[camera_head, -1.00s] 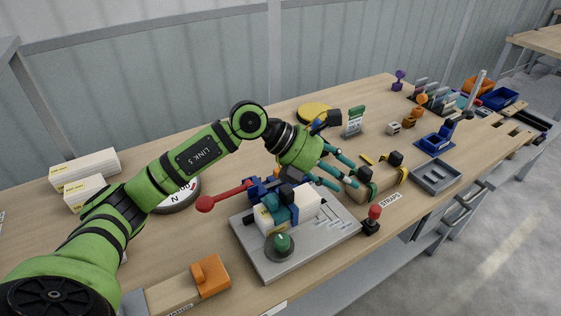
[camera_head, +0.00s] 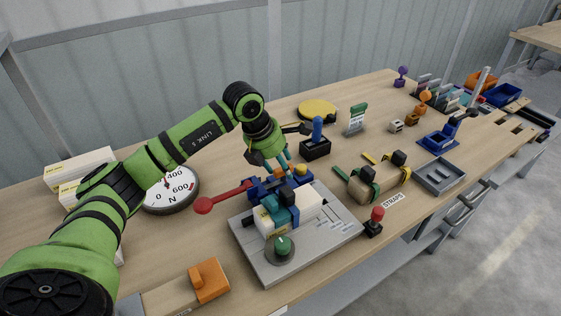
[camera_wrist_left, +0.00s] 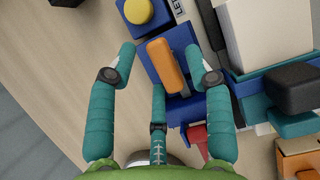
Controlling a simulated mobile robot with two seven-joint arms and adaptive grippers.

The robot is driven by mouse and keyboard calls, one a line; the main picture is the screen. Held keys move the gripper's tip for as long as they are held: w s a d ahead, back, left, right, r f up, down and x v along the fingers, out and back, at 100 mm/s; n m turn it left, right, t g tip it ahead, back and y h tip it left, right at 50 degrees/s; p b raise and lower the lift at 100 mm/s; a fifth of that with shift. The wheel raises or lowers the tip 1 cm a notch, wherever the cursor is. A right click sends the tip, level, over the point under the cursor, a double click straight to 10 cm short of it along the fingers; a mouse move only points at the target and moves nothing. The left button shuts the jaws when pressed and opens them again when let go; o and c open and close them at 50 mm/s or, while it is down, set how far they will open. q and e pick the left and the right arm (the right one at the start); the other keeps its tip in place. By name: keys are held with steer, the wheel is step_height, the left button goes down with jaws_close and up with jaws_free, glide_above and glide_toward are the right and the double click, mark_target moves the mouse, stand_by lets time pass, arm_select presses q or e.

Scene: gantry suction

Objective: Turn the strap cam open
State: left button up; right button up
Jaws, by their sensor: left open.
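A white box (camera_head: 305,203) sits on a grey plate (camera_head: 268,265), with a teal strap and a black block over it. Behind it is a blue fixture (camera_head: 257,188) with a red ball-ended lever (camera_head: 222,197) and a yellow button (camera_head: 301,169). My left gripper (camera_head: 286,168) is open, fingers pointing down over this fixture. In the left wrist view, an upright orange lever (camera_wrist_left: 165,66) stands on the blue fixture between the teal fingers of the gripper (camera_wrist_left: 160,50). I see a gap on both sides of it. Which part is the strap cam is not marked. My right gripper is not in view.
A green knob (camera_head: 282,247) is at the plate's front. A roll with green and yellow straps (camera_head: 363,190), a red-topped joystick (camera_head: 374,220) and a black box with a blue handle (camera_head: 316,145) stand to the right. A round dial (camera_head: 172,188) lies to the left.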

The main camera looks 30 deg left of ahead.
arm_select(q)
jaws_close()
steer(key=shift+m, duration=0.4)
steer(key=shift+w+f+m+h+b, duration=0.1)
steer(key=shift+m+h+b, duration=0.3)
steer(key=shift+m+b, duration=0.2)
steer(key=shift+m+g+b, duration=0.35)
steer(key=shift+m+g, duration=0.05)
steer(key=shift+m, duration=0.3)
steer(key=m, duration=0.2)
steer(key=m+g+h+b, duration=0.1)
steer(key=m, duration=0.1)
steer(key=shift+w+m, duration=0.2)
steer(key=shift+m, duration=0.1)
steer(key=m+g, duration=0.1)
steer(key=m, duration=0.1)
steer(key=m+g+b, duration=0.1)
steer(key=m, duration=0.2)
steer(key=shift+w+d+g+h, duration=0.15)
steer(key=shift+d+g+h, duration=0.05)
steer(key=shift+g+h, duration=0.1)
steer(key=shift+d+m+g+b, duration=0.1)
steer(key=shift+m+g+b, duration=0.5)
steer(key=shift+m, duration=1.9)
steer(key=shift+g+y, duration=0.3)
steer(key=shift+y, duration=0.1)
